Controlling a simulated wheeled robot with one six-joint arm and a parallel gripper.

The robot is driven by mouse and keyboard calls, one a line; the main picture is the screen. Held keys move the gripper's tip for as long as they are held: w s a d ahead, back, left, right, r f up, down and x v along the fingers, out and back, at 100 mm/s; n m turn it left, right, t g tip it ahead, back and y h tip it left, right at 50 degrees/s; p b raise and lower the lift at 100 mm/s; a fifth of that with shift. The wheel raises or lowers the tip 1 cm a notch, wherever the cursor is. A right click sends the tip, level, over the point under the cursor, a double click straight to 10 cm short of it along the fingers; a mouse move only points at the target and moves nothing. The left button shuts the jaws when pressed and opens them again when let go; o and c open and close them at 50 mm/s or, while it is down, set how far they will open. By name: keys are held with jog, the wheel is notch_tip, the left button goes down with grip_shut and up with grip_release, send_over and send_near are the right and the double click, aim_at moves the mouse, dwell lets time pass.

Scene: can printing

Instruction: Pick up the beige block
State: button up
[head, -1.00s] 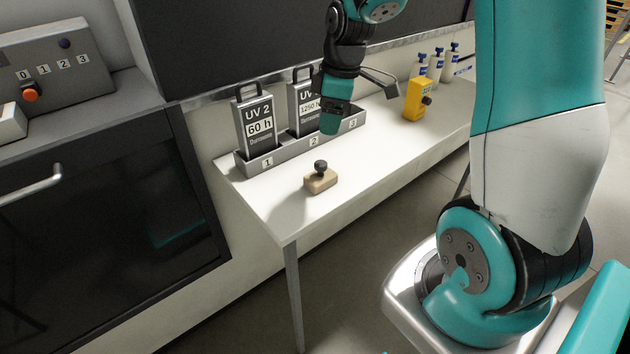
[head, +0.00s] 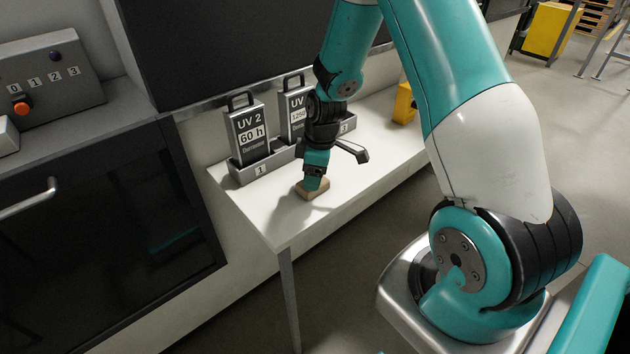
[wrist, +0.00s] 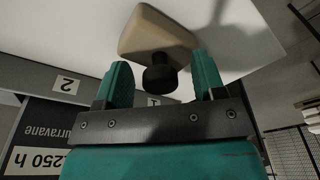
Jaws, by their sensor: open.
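The beige block (head: 316,193) rests on the white table near its front left corner. In the wrist view the block (wrist: 152,32) shows with its dark knob (wrist: 159,75) pointing toward my gripper. My gripper (head: 316,182) points down right over the block and hides the knob in the head view. In the wrist view my gripper (wrist: 163,72) is open, with one teal finger on each side of the knob. I see a gap between the knob and each finger.
A grey holder (head: 247,175) with UV 2 (head: 251,134) and another UV cassette (head: 292,108) stands behind my gripper at the wall side. A yellow block (head: 404,104) is farther right on the table, partly hidden by my arm. The table's front left is clear.

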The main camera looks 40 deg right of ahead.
jog(key=c, duration=1.1)
jog(key=shift+r, duration=0.1)
notch_tip(320, 180, up, 20)
jog(key=shift+f+b, duration=0.1)
jog(key=shift+b, duration=0.65)
